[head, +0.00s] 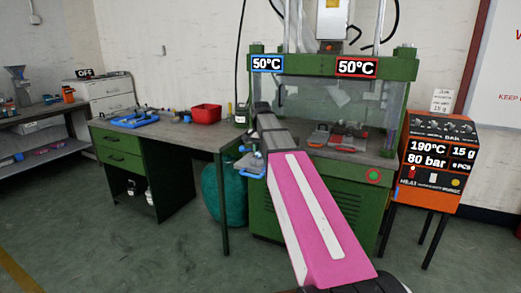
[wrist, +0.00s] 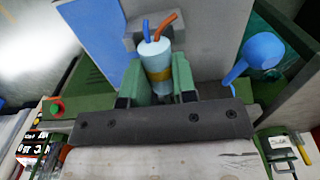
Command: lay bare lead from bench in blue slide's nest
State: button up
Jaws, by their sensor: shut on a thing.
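In the wrist view my gripper (wrist: 157,88) is shut on the lead (wrist: 157,52), a pale cylinder with a brass-coloured band and a blue and an orange wire end. The wires point away from the gripper. In the head view my pink arm reaches to the press's left side and hides the gripper and the lead. Blue parts (head: 250,174), probably of the blue slide, show left of my arm at the press front. In the wrist view a blue ball knob (wrist: 262,50) stands right of the lead, apart from it. I cannot make out the nest.
The green press (head: 345,182) has grey and red tooling (head: 340,137) on its bed. The bench (head: 185,133) at left holds a red bin (head: 207,112) and a blue tray (head: 134,118). An orange injection unit (head: 437,160) stands right. Open floor lies in front of the bench.

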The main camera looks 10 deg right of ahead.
dwell(0.4)
jog(key=o, duration=1)
notch_tip(320, 180, up, 11)
jog(key=shift+f, duration=0.1)
